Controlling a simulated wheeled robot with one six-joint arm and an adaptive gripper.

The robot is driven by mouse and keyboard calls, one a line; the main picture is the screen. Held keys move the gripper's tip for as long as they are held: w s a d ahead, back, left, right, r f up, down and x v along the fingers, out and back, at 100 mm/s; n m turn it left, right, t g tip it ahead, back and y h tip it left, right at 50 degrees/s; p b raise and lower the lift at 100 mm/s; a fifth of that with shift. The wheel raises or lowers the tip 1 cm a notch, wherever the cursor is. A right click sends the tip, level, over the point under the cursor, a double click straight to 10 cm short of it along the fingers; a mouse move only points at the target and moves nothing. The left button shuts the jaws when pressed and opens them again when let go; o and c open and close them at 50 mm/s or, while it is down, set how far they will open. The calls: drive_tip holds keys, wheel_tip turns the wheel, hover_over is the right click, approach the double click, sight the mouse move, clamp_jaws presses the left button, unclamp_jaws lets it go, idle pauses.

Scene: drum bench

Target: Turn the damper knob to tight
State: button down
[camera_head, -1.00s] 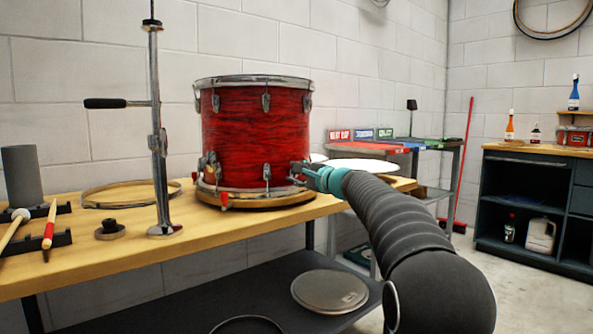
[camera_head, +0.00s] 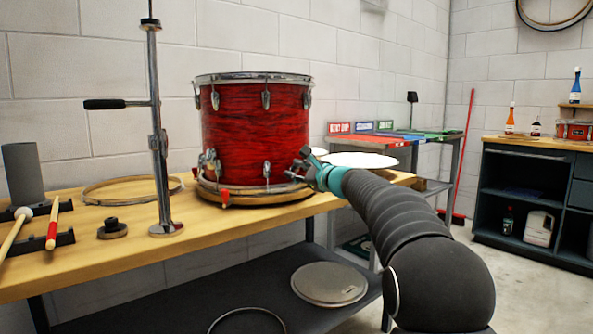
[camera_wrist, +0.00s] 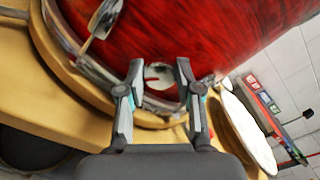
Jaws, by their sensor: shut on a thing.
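The red drum (camera_head: 255,130) with chrome hoops and lugs stands on a round wooden base on the bench. The damper knob (camera_wrist: 160,82) is a small silvery disc low on the drum's shell, with a red mark on its left side in the wrist view. My gripper (camera_wrist: 160,71) has one finger on each side of the knob and is shut on it. In the head view my gripper (camera_head: 304,166) is at the drum's lower right, its fingers tilted. The knob is hidden there behind the fingers. No tight marking can be read.
The wooden bench (camera_head: 110,262) also holds a chrome stand (camera_head: 157,140), a wooden hoop (camera_head: 125,190) and drumsticks (camera_head: 52,225). A pale disc (camera_head: 355,160) lies right of the drum, beside my arm. A shelf with a round pad (camera_head: 330,284) is below.

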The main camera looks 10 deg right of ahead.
drive_tip(key=c, duration=0.8)
unclamp_jaws()
drive_tip(key=v, duration=1.2)
drive_tip(key=shift+f, duration=0.1)
